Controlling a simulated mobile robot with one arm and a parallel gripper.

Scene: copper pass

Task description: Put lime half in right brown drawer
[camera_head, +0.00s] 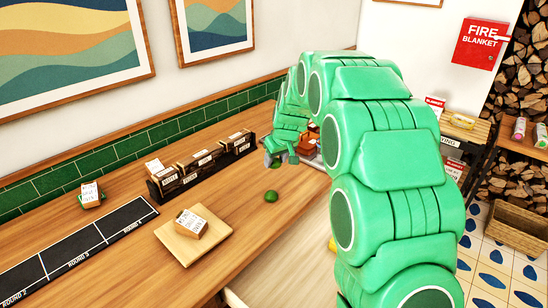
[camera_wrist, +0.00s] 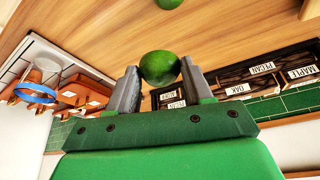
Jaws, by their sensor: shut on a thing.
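My gripper (camera_wrist: 158,88) is shut on a green lime (camera_wrist: 159,68), with a grey finger on each side of it. Its rounded skin faces the camera, so a cut face is not visible. In the head view my gripper (camera_head: 280,156) is above the far part of the wooden counter, and the held lime (camera_head: 274,165) shows small beneath it. A second lime (camera_head: 271,196) lies on the counter; its edge also shows in the wrist view (camera_wrist: 168,3). Brown boxes (camera_wrist: 84,89) stand on a pale tray at left in the wrist view; I cannot tell which is the right drawer.
A black rack (camera_head: 205,165) with several labelled brown boxes stands along the green-tiled wall. A wooden board (camera_head: 176,245) with a labelled block and a black marked strip (camera_head: 95,240) lie nearer. A blue-rimmed cup (camera_wrist: 36,93) stands by the brown boxes. The counter around the second lime is clear.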

